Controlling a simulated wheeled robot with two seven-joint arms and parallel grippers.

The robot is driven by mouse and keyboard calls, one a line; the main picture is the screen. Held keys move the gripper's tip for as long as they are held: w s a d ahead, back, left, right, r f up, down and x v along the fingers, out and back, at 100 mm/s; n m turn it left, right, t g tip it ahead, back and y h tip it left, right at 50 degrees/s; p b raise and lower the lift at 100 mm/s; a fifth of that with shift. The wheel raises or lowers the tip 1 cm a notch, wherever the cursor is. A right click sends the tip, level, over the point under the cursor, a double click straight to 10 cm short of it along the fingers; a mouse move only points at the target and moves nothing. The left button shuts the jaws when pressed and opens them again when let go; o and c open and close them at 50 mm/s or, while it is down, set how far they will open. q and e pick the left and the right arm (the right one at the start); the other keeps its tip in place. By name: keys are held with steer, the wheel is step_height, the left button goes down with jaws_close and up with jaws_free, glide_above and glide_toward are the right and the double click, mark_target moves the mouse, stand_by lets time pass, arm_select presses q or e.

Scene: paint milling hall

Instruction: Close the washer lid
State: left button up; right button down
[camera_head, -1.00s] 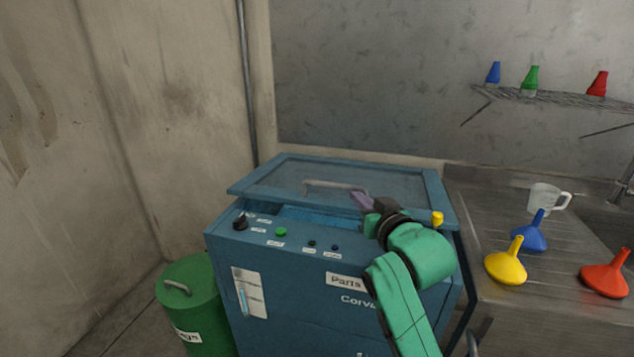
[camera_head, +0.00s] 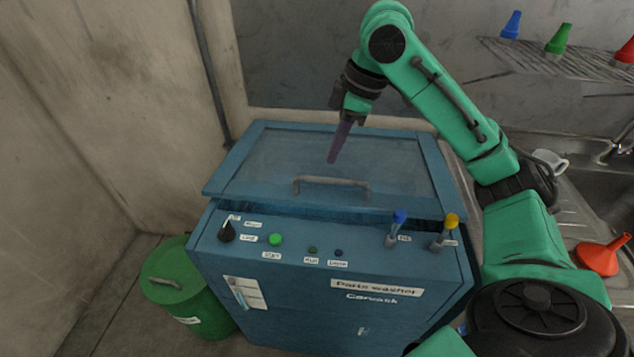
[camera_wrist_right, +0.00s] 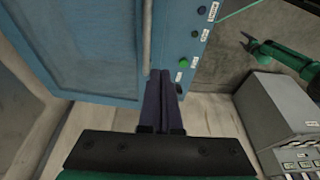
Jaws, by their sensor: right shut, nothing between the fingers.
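The blue parts washer (camera_head: 300,275) has a framed lid (camera_head: 432,165) with a clear pane and a grey handle (camera_head: 330,182) near its front edge. The lid lies low and nearly flat, with a dark gap between its front edge and the body. My right gripper (camera_head: 335,155) is shut and empty; its purple fingers point down over the lid, behind the handle. Whether they touch the pane is unclear. In the right wrist view its closed fingers (camera_wrist_right: 163,95) show beside the handle (camera_wrist_right: 147,40). My left gripper (camera_wrist_right: 246,38) seems to show small there; its jaws are unclear.
The washer's front panel has a black knob (camera_head: 227,231), a green button (camera_head: 275,239) and blue and yellow valves (camera_head: 398,217). A green lidded bin (camera_head: 190,290) stands left. A sink counter at right holds a red funnel (camera_head: 602,255) and a measuring jug (camera_head: 548,162).

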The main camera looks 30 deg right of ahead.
mark_target(317, 201)
steer(key=x, duration=0.8)
steer(key=shift+w+d+f, duration=0.2)
steer(key=shift+w, duration=0.15)
steer(key=shift+s+a+f, duration=0.1)
steer(key=shift+s+f, duration=0.1)
steer(key=shift+f, duration=0.4)
steer(key=shift+s+a+f, duration=0.1)
steer(key=shift+s+f, duration=0.05)
steer(key=shift+f, duration=0.5)
steer(key=shift+s+f, duration=0.1)
steer(key=shift+f, duration=0.4)
